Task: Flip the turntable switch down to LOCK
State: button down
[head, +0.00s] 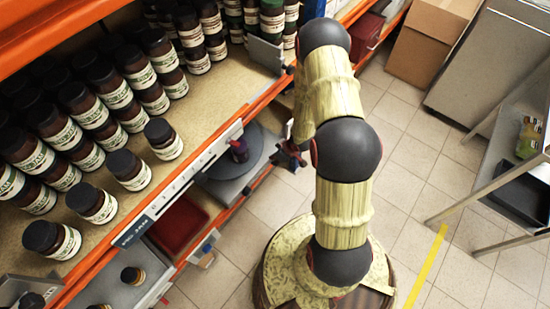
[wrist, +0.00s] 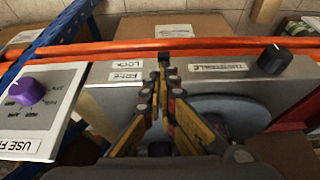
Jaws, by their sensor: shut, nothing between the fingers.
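The turntable (head: 262,143) is a grey disc on a grey base on the lower shelf level; its disc (wrist: 238,108) also shows in the wrist view. Its grey panel carries a TURNTABLE label (wrist: 218,67), a LOCK label (wrist: 126,65) and a FREE label (wrist: 127,77). A small black piece, seemingly the switch (wrist: 163,59), stands beside these labels, just beyond my fingertips. My gripper (wrist: 164,88) is shut and empty, pointing at that spot; I cannot tell whether it touches. In the head view my gripper (head: 290,155) is at the turntable's right edge. The switch's position is unclear.
A black knob (wrist: 275,58) is on the panel's right, and a purple knob (wrist: 27,90) is on a white panel at left. A dark jar (head: 239,150) stands on the turntable. Orange shelf beams run close by. Brown jars (head: 128,168) crowd the upper shelf.

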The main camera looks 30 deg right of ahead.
jog(key=shift+s+d+f+t+b, duration=0.1)
jog(key=shift+s+f+t+b, duration=0.2)
jog(key=shift+t+b, duration=0.35)
jog(key=shift+s+d+f+t+y+b, duration=0.25)
jog(key=shift+s+f+t+y+b, duration=0.25)
jog(key=shift+t+b, duration=0.55)
jog(key=shift+s+f+t+y+b, duration=0.1)
jog(key=shift+s+t+y+b, duration=0.15)
jog(key=shift+t+b, duration=0.3)
jog(key=shift+s+t+y+b, duration=0.1)
jog(key=shift+t+y+b, duration=0.25)
jog(key=shift+t, duration=0.3)
jog(key=shift+w+a+r, duration=0.2)
jog(key=shift+w+r, duration=0.05)
jog(key=shift+w, duration=0.45)
